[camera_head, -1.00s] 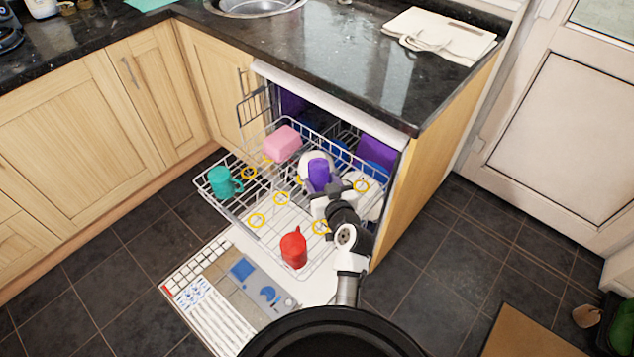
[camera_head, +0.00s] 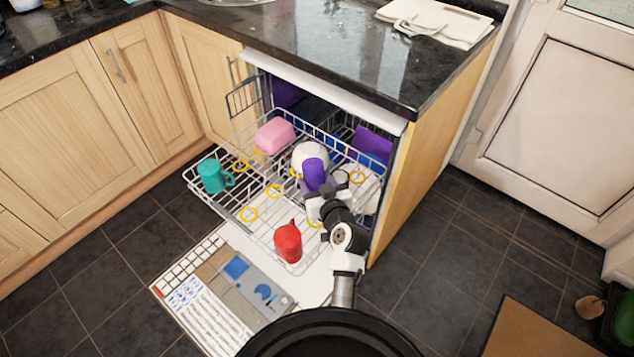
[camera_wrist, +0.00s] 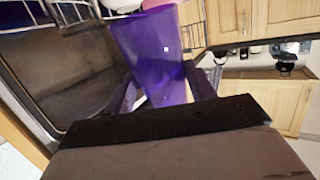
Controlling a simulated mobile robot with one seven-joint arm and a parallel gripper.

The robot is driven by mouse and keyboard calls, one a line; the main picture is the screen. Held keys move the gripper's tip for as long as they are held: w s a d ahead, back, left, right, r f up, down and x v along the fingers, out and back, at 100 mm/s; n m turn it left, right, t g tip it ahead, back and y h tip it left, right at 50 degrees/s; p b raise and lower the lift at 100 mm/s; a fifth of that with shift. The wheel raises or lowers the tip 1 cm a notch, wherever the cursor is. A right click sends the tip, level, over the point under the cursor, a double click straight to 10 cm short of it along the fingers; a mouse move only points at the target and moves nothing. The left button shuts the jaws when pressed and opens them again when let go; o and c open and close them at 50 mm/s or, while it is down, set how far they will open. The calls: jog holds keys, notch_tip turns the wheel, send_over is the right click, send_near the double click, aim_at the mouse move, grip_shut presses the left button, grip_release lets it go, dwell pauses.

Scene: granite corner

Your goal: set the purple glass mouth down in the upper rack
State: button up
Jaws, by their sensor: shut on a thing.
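The purple glass (camera_head: 314,173) is held in my gripper (camera_head: 318,190), over the right part of the pulled-out upper rack (camera_head: 203,198). In the wrist view the purple glass (camera_wrist: 155,55) stands between the two fingers of my gripper (camera_wrist: 158,92), which are shut on it.
A teal mug (camera_head: 212,176) is at the rack's left, a pink block-like item (camera_head: 275,136) at the back, a white round item (camera_head: 311,156) behind the glass, and a red item (camera_head: 288,242) at the front. Yellow rings (camera_head: 249,214) mark open spots. The counter (camera_head: 330,50) overhangs behind.

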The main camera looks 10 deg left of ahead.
jog(key=shift+f+b, duration=5.25)
jog(key=shift+f, duration=0.1)
jog(key=o, duration=1.3)
jog(key=shift+s, duration=0.1)
